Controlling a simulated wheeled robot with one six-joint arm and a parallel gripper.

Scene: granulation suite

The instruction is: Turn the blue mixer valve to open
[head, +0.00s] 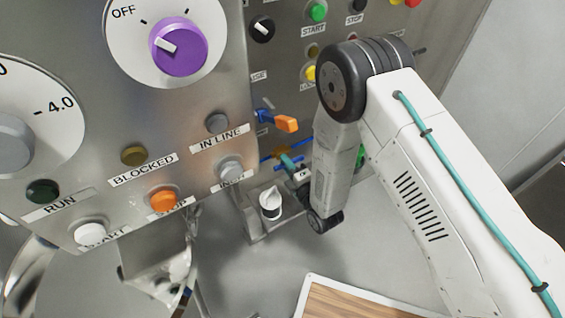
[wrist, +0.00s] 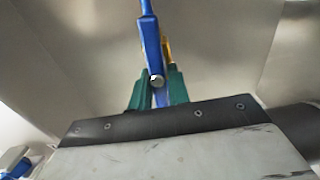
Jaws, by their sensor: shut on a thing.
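The blue mixer valve's handle (wrist: 151,42) rises from between the two green fingers of my gripper (wrist: 159,82) in the wrist view. My gripper is shut on this handle, with a finger on each side. A round metal bolt head shows on the blue part between the fingers. In the head view my arm hides most of the gripper. Thin blue parts show beside the arm at the panel's lower right, but I cannot tell whether they belong to the same valve.
An orange handle (head: 286,123) sticks out from the panel just above, close to my arm. A white-topped cylinder (head: 270,203) stands below. A purple knob (head: 178,46) and several buttons fill the panel at left. A wood-topped board (head: 352,302) lies at the bottom.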

